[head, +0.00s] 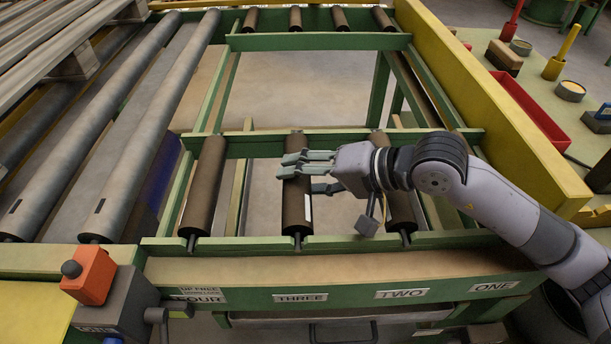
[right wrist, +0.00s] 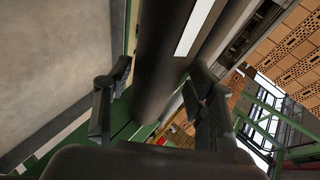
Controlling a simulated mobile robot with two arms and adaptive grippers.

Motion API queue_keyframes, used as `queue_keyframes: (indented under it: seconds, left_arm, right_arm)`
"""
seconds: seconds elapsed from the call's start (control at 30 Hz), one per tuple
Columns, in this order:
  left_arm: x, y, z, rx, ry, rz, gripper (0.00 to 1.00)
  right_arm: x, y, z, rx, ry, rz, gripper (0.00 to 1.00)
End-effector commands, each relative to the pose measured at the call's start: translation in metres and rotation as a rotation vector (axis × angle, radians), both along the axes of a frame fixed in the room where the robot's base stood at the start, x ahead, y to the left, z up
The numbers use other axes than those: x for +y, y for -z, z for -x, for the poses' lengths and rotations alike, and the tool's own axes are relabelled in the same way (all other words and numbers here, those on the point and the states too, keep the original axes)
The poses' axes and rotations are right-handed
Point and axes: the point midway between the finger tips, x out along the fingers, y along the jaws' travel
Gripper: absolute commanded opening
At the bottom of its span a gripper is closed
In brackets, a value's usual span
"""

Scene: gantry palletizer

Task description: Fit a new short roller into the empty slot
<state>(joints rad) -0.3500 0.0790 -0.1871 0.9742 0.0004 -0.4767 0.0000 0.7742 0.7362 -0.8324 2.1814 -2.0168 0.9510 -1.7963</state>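Short dark rollers lie across the green frame: one above FOUR (head: 203,185), one above THREE (head: 296,205) with a white strip, and one above TWO (head: 401,205), partly behind my arm. My arm hides most of the place above ONE (head: 495,287); no roller shows there. My right gripper (head: 300,172) is over the THREE roller, coming from the right. In the right wrist view a dark roller (right wrist: 160,60) with a white strip runs between the spread fingers (right wrist: 160,90); a gap shows at the left finger. My left gripper is not in view.
Several short rollers (head: 295,18) sit in the far row. Long grey rollers (head: 150,120) lie at left. An orange box with a black knob (head: 92,275) stands front left. A yellow beam (head: 480,90) borders the right, with a red tray (head: 530,110) beyond.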

Motion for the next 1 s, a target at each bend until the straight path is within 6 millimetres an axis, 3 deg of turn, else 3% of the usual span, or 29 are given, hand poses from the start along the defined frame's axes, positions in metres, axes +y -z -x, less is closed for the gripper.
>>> queue_keyframes:
  seconds: [0.17,0.53,1.0]
  left_arm:
    - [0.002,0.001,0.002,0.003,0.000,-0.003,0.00]
    - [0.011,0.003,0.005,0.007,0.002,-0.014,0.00]
    - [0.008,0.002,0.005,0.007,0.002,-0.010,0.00]
  right_arm:
    - [0.000,0.001,0.000,0.002,0.000,0.001,0.64]
    - [-0.004,0.001,0.002,0.004,0.002,0.006,0.64]
    - [-0.054,-0.033,0.026,0.001,0.002,0.003,0.64]
